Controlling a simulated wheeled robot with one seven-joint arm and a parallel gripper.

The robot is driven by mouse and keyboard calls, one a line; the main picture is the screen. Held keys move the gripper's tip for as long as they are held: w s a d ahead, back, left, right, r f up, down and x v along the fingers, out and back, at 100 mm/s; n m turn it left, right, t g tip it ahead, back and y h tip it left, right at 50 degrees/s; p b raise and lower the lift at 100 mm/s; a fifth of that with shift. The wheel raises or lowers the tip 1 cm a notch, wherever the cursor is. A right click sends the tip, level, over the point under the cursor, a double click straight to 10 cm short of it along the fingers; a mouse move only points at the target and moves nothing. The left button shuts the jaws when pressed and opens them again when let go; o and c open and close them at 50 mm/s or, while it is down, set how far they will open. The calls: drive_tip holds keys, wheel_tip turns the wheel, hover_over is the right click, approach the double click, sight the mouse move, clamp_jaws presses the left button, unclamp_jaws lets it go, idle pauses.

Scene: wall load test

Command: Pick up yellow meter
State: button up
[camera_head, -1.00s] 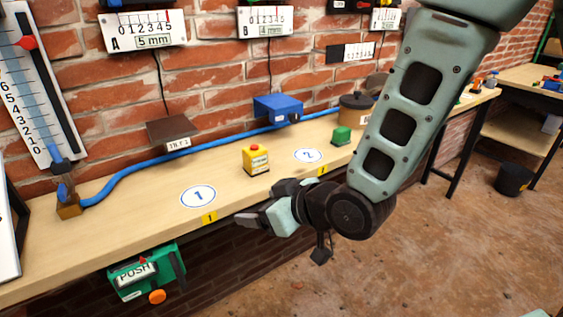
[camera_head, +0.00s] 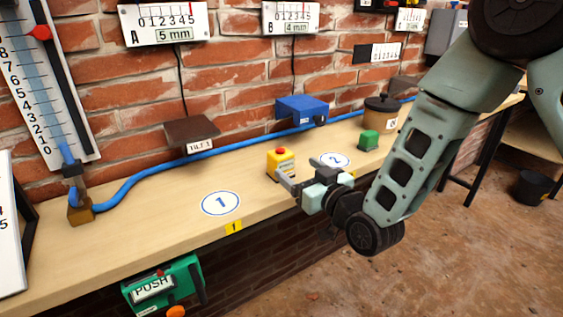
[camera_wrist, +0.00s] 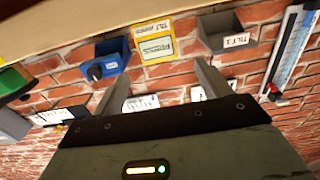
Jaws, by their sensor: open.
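The yellow meter (camera_head: 281,164) is a small upright box with a red top part and a label, standing on the wooden shelf between the round marks 1 and 2. In the wrist view the yellow meter (camera_wrist: 153,42) shows upside down, ahead of the fingertips and roughly between their lines. My gripper (camera_head: 301,174) is open and empty, just to the right of the meter and level with it; one finger overlaps its lower edge in the picture. I cannot tell if they touch. My gripper (camera_wrist: 158,72) shows two spread fingers in the wrist view.
A green block (camera_head: 369,140) and a brown lidded pot (camera_head: 383,112) stand to the right. A blue box (camera_head: 301,109) and a brown tilt plate (camera_head: 191,133) are on the wall behind, with a blue hose (camera_head: 150,167) below. The shelf around mark 1 (camera_head: 221,203) is clear.

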sight(286, 160)
drive_tip(key=x, duration=0.4)
drive_tip(key=p+x, duration=0.1)
drive_tip(key=x, duration=0.4)
drive_tip(key=shift+f, duration=0.2)
drive_tip(key=shift+c, duration=0.3)
drive_tip(key=c, duration=1.2)
